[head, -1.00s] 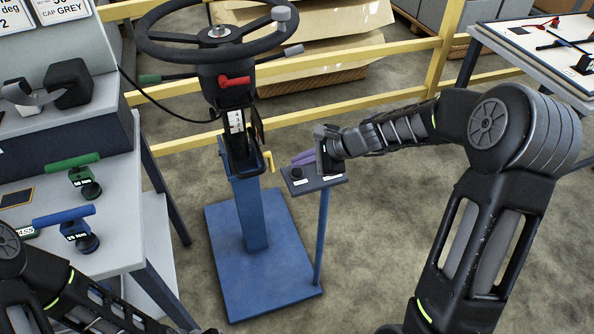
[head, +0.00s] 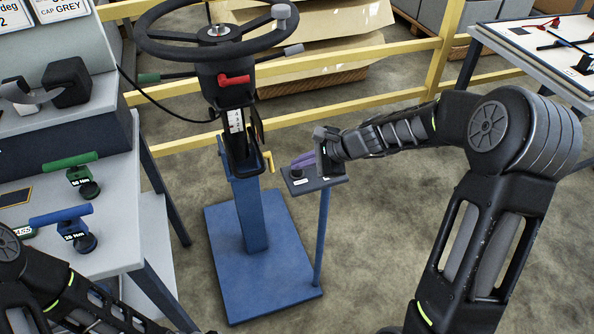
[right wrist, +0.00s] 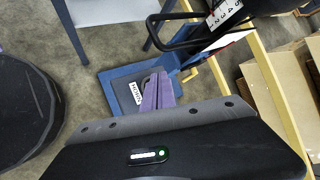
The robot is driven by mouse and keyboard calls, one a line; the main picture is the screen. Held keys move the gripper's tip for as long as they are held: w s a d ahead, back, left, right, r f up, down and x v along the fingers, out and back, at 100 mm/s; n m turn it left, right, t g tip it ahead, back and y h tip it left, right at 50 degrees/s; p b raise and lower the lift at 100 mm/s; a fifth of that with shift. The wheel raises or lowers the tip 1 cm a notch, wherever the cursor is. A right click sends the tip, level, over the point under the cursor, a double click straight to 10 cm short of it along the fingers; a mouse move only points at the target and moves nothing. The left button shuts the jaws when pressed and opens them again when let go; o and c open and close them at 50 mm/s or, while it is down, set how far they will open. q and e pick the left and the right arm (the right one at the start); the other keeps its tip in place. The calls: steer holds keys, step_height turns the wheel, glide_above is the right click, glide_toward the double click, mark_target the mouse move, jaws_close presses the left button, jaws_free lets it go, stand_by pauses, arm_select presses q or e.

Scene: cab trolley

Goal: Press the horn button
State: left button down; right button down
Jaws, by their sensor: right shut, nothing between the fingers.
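The horn button (head: 297,173) is a small black round button on a grey plate (head: 325,184) atop a thin blue post beside the steering column. A white HORN label (right wrist: 135,92) shows on the plate in the right wrist view, where the button itself is mostly hidden. My right gripper (head: 296,163) has purple fingers, shut and empty, just above the button's side of the plate. The fingers also show in the right wrist view (right wrist: 157,92). I cannot tell whether the tips touch the button. My left gripper is not in view; only my left arm shows.
A yellow lever (head: 268,160) is close to my fingers. A workbench (head: 118,225) with green and blue-handled tools is at left. Yellow rails run behind.

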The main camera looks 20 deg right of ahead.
mark_target(301, 172)
steer(key=shift+f+b, duration=0.45)
steer(key=shift+f, duration=0.1)
steer(key=shift+r, duration=0.15)
stand_by(0.4)
steer(key=shift+r+p, duration=0.8)
steer(key=shift+r, duration=0.05)
step_height(301, 172, up, 5)
steer(key=p, duration=0.4)
stand_by(0.8)
